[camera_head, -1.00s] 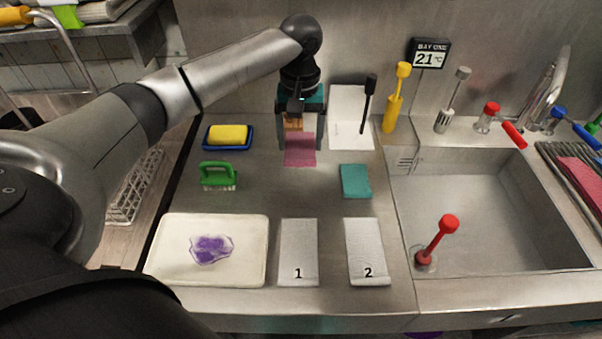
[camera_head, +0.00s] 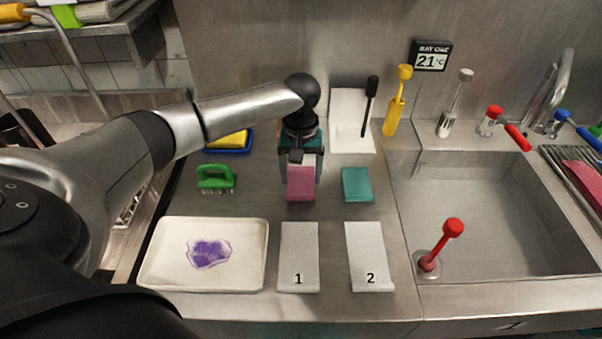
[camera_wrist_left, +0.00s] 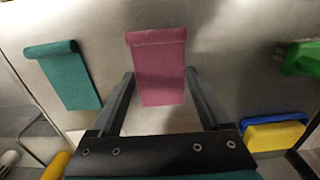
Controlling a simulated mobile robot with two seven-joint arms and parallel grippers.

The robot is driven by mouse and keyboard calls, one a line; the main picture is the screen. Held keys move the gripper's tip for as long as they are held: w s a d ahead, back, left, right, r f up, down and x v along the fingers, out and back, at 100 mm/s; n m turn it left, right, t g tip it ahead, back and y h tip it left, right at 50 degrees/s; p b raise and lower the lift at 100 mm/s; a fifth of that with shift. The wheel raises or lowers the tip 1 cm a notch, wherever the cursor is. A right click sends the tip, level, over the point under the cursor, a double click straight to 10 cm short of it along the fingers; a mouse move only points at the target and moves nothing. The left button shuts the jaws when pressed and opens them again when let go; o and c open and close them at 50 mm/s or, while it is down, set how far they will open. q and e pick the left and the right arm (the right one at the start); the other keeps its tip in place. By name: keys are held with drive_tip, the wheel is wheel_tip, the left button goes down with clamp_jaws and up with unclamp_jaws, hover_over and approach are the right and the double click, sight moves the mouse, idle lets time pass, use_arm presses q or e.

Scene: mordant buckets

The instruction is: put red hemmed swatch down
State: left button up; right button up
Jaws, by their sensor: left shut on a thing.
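The red hemmed swatch (camera_head: 301,184) looks pinkish red, with a thick rolled hem along one edge in the left wrist view (camera_wrist_left: 158,70). My left gripper (camera_head: 301,170) is shut on it, with one finger at each side of the cloth. In the head view it hangs over the middle of the counter, left of a teal swatch (camera_head: 357,185) and behind the white strip marked 1 (camera_head: 299,250). I cannot tell whether the cloth touches the counter. The teal swatch also shows in the left wrist view (camera_wrist_left: 66,78). My right gripper is not in view.
A green brush (camera_head: 216,178) and a yellow sponge in a blue dish (camera_head: 231,151) stand to the left. A tray with a purple-stained cloth (camera_head: 152,275) is at front left, strip 2 (camera_head: 368,250) at front. The sink (camera_head: 500,215) is at right. Counter between swatch and strip 1 is bare.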

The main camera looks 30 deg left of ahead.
sight(301, 182)
use_arm(q)
drive_tip(key=shift+f, duration=0.1)
drive_tip(key=o, duration=1.2)
wheel_tip(301, 182, up, 12)
drive_tip(key=shift+r+p, duration=0.2)
drive_tip(key=shift+p, duration=0.9)
